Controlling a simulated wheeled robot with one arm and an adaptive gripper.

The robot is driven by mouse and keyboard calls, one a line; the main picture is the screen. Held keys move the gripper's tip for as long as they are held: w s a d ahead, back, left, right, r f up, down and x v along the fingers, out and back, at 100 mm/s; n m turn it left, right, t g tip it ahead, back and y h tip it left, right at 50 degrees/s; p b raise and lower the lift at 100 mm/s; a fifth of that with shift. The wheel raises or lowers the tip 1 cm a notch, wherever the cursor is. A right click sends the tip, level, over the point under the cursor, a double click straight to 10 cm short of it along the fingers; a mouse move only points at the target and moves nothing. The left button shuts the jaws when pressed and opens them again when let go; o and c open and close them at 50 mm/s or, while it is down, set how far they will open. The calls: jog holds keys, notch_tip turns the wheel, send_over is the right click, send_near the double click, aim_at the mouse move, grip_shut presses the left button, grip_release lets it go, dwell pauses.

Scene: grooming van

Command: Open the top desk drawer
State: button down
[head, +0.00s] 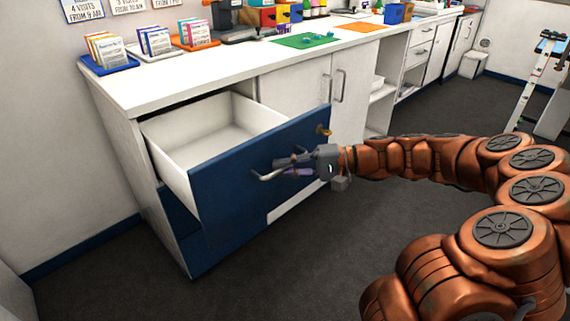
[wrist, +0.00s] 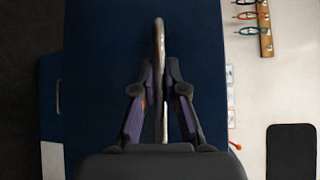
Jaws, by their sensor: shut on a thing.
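The top desk drawer (head: 225,185) has a blue front and white inner walls. It stands well pulled out from the white desk (head: 180,85), and the part of its inside that shows is empty. Its silver bar handle (head: 262,177) runs along the front; in the wrist view the handle (wrist: 159,35) stands upright in the picture. My gripper (head: 290,163) is at the handle. In the wrist view my gripper (wrist: 161,75) has its two fingers on either side of the bar, closed on it. Part of the handle is hidden behind the fingers.
A brass lock or knob (head: 323,130) sits near the drawer's top right corner. Another blue front (head: 180,217) lies below. White cupboard doors (head: 305,85) are behind the open drawer. Card holders (head: 107,52) and a green mat (head: 304,40) are on the desktop. The dark floor (head: 290,265) in front is clear.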

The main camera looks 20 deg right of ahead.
jog(key=c, duration=1.2)
grip_release()
jog(key=v, duration=1.2)
